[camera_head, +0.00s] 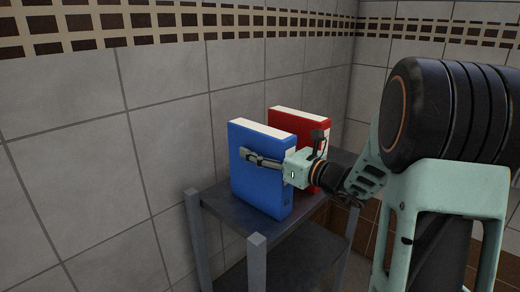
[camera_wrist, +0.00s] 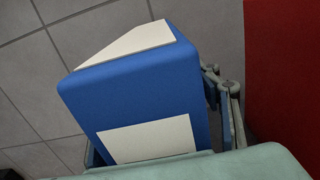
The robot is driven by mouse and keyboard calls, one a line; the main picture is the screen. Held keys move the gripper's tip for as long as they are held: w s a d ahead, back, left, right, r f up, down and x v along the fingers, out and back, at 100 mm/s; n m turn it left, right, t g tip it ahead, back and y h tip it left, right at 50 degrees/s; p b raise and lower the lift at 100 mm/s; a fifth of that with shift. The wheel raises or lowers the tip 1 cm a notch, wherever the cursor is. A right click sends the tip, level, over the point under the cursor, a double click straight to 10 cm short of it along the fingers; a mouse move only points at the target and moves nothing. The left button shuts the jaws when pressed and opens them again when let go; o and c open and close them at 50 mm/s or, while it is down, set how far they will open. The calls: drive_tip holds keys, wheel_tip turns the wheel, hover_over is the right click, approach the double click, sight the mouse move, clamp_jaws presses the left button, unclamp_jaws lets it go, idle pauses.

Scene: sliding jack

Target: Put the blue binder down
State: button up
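The blue binder (camera_head: 262,188) is upright at the top of a dark metal shelf unit, its pale page edges facing up. I cannot tell whether its bottom touches the shelf top or is slightly above it. My gripper (camera_head: 262,161) reaches in from the right, with one finger along the binder's near blue face; the other finger is hidden behind it. In the wrist view the blue binder (camera_wrist: 150,95) sits between the two fingers of my gripper (camera_wrist: 158,118), which is shut on it. A white label shows on its spine.
A red binder (camera_head: 305,122) stands upright just behind and right of the blue one; its red side (camera_wrist: 285,70) shows in the wrist view. The dark shelf unit (camera_head: 222,204) has grey corner posts and a lower shelf (camera_head: 290,262). Tiled walls (camera_head: 165,110) are close behind.

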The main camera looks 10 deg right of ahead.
drive_tip(key=shift+r, duration=0.15)
drive_tip(key=shift+s+d, duration=0.25)
drive_tip(key=b+v, duration=0.1)
drive_tip(key=v, duration=1)
drive_tip(key=shift+s, duration=0.15)
